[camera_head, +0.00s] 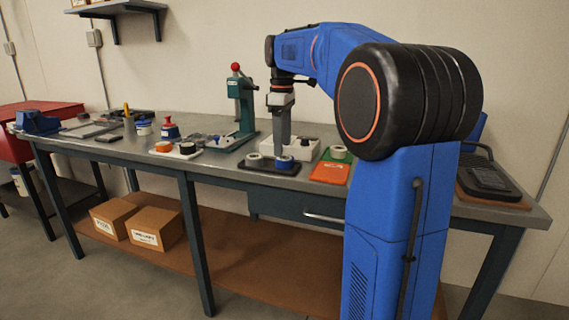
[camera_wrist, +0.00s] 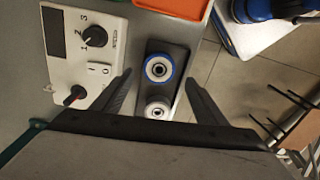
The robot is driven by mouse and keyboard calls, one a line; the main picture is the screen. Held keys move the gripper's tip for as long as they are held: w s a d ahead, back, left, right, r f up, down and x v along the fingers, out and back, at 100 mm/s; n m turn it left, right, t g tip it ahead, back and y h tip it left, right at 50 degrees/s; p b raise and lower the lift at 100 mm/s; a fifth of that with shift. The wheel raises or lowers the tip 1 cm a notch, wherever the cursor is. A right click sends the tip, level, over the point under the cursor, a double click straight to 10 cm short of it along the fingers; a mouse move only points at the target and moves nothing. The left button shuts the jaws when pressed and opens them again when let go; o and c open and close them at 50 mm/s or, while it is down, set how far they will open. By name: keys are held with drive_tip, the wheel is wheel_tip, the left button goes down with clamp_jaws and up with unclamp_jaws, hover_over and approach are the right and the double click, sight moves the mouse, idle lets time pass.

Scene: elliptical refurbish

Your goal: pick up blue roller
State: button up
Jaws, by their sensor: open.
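The blue roller (camera_wrist: 158,69), a ring with a blue rim, pale face and dark centre, sits on a dark tray (camera_wrist: 180,52). In the head view the blue roller (camera_head: 285,163) is at the tray's right end, partly behind my finger. A white roller (camera_wrist: 157,110) sits beside it; in the head view the white roller (camera_head: 255,160) is to its left. My gripper (camera_wrist: 158,77) is open and empty, pointing down, with a fingertip on each side of the blue roller in the wrist view. In the head view my gripper (camera_head: 282,152) reaches down to it; I cannot tell whether they touch.
A white control box (camera_wrist: 90,58) with knobs stands close to the left finger in the wrist view. An orange tray (camera_head: 330,172) lies right of the rollers, near the bench (camera_head: 225,172) front edge. A green press (camera_head: 243,105) stands behind left.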

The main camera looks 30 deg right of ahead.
sight(284, 162)
drive_tip(key=shift+d+f, duration=0.2)
drive_tip(key=shift+f, duration=1.9)
drive_tip(key=c, duration=1.2)
drive_tip(key=shift+o, duration=0.2)
drive_tip(key=shift+r, duration=0.1)
